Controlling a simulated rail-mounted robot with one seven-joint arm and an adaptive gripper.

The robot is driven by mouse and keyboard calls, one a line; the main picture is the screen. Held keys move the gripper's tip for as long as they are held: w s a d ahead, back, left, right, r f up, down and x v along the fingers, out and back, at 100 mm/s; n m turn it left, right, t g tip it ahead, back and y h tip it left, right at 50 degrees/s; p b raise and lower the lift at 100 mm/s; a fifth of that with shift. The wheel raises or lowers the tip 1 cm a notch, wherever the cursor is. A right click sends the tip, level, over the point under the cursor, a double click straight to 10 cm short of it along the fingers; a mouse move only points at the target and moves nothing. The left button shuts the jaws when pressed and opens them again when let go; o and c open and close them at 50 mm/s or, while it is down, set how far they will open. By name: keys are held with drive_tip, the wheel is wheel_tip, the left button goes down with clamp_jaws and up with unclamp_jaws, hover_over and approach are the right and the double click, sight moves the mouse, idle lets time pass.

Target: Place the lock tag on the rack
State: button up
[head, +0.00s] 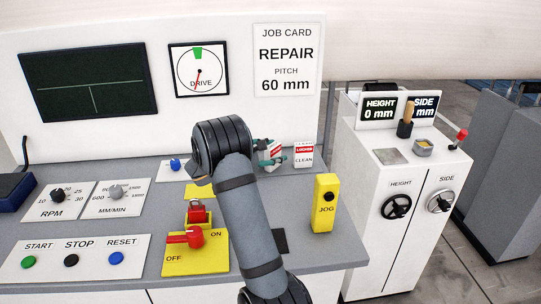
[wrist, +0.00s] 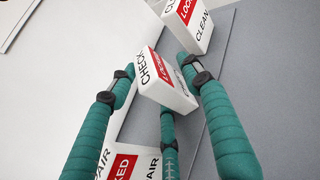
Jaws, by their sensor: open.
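My gripper has green fingers and is open around the white CHECK tag block with a red LOCKED band (wrist: 165,82); I cannot tell whether any finger touches it. In the head view, my gripper (head: 284,159) is at the back of the console, partly hidden by my arm, with a white and red tag (head: 270,149) between its fingers. The CLEAN tag (wrist: 190,22) stands beyond the right finger and also shows in the head view (head: 304,156). A REPAIR tag (wrist: 128,160) lies lower left in the wrist view, partly hidden by the fingers. I cannot make out a rack.
The job card (head: 287,60) reads REPAIR, pitch 60 mm. A red padlock-like piece (head: 197,213) sits in a yellow holder behind the red OFF/ON handle (head: 190,238). A yellow JOG box (head: 325,203) stands at the right. A control cabinet (head: 405,165) is beyond the console.

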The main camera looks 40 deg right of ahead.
drive_tip(key=shift+r+p, duration=0.3)
drive_tip(key=shift+r, duration=0.05)
drive_tip(key=b+v, duration=0.1)
drive_tip(key=v, duration=1.1)
drive_tip(key=shift+f, duration=0.15)
